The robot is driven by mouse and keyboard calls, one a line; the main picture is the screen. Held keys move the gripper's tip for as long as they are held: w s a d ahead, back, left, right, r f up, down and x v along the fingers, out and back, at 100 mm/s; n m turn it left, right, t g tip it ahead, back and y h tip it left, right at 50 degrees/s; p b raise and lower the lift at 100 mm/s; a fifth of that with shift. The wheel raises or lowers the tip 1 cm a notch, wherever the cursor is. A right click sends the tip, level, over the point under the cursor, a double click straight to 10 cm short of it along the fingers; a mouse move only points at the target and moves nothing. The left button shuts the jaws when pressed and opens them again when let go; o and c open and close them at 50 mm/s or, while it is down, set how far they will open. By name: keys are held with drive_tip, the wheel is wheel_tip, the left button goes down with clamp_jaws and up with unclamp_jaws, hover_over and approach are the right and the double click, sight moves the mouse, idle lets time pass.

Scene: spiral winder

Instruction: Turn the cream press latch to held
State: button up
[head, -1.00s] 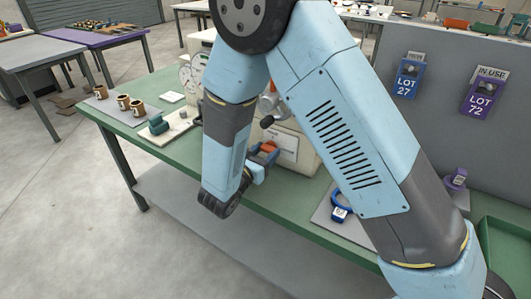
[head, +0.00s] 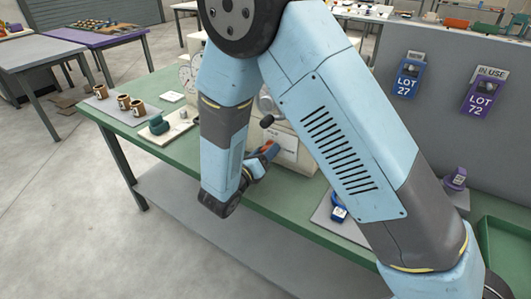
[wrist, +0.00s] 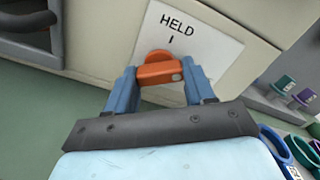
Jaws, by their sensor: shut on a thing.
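The orange latch (wrist: 158,73) sits on the front of the cream press (head: 302,152). In the wrist view it lies between the two blue fingers of my gripper (wrist: 161,80), which is shut on it. A white label (wrist: 190,45) reading HELD, with a short mark under the word, is on the press face just beyond the latch. I cannot tell if the latch lines up with that mark. In the head view my gripper (head: 262,158) is at the press front, with a bit of orange showing; my arm hides much of the press.
The press stands on a green table (head: 165,88). Brown cups (head: 123,102) stand on a grey mat at the left. A blue ring-shaped tag (head: 339,212) lies to the right. A grey panel with LOT 27 (head: 407,79) and LOT 72 (head: 482,97) tags stands behind.

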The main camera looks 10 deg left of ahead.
drive_tip(key=n, duration=0.5)
drive_tip(key=shift+a+n, duration=0.1)
drive_tip(key=shift+n, duration=0.2)
drive_tip(key=n, duration=0.5)
drive_tip(key=shift+n, duration=0.3)
drive_tip(key=shift+s, duration=0.1)
drive_tip(key=o, duration=0.7)
drive_tip(key=shift+f, duration=0.1)
drive_tip(key=o, duration=0.3)
drive_tip(key=shift+o, duration=0.2)
drive_tip(key=v, duration=1.3)
drive_tip(key=shift+s, duration=0.3)
